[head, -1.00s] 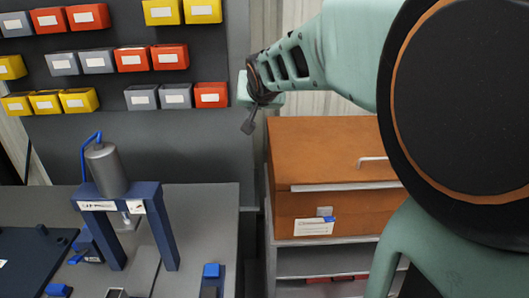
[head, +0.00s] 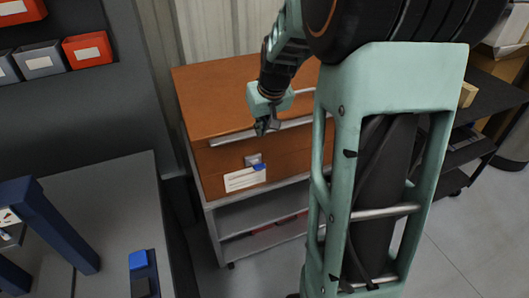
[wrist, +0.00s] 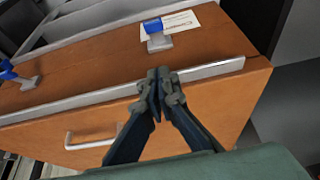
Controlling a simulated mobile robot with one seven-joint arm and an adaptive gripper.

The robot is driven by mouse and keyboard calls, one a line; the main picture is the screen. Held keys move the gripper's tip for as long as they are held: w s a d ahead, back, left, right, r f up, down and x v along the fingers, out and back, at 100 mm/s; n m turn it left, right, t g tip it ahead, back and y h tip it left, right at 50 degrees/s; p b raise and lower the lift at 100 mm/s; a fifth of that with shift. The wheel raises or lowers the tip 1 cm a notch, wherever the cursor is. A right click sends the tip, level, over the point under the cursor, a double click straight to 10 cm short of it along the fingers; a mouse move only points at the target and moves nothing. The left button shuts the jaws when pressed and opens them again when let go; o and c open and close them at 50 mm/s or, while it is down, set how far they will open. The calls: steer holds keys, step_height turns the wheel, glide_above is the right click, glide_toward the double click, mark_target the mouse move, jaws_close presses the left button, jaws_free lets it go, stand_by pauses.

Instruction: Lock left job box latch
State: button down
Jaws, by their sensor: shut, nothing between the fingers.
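The brown job box (head: 217,103) stands with its lid down. Its left latch (head: 254,160), a grey metal piece with a blue tab, is on the front face above a white label (head: 244,180). The left latch also shows in the wrist view (wrist: 157,36). My gripper (head: 266,127) is shut and empty, pointing down over the metal strip at the lid's front edge, apart from the latch. Its shut tips (wrist: 160,82) show in the wrist view. A second blue-tabbed latch (wrist: 22,77) is at the wrist view's left; my arm hides it in the head view.
A lid handle (wrist: 92,142) is on the box's top. The box rests on a grey shelf stand (head: 270,208). A grey bench (head: 105,215) with a blue frame (head: 58,225) is at left. A black cart (head: 490,105) stands at right.

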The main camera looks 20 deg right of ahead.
steer(key=shift+s+d+f, duration=0.15)
steer(key=shift+d+f, duration=0.15)
steer(key=shift+f, duration=0.15)
glide_above(260, 164)
step_height(260, 164, down, 9)
steer(key=shift+a+r, duration=0.1)
steer(key=shift+s+f, duration=0.2)
steer(key=shift+f, duration=0.45)
steer(key=shift+s+f, duration=0.2)
steer(key=shift+f, duration=0.4)
steer(key=shift+s+f, duration=0.3)
steer(key=shift+f, duration=0.5)
steer(key=shift+f+b, duration=0.2)
steer(key=shift+b, duration=0.35)
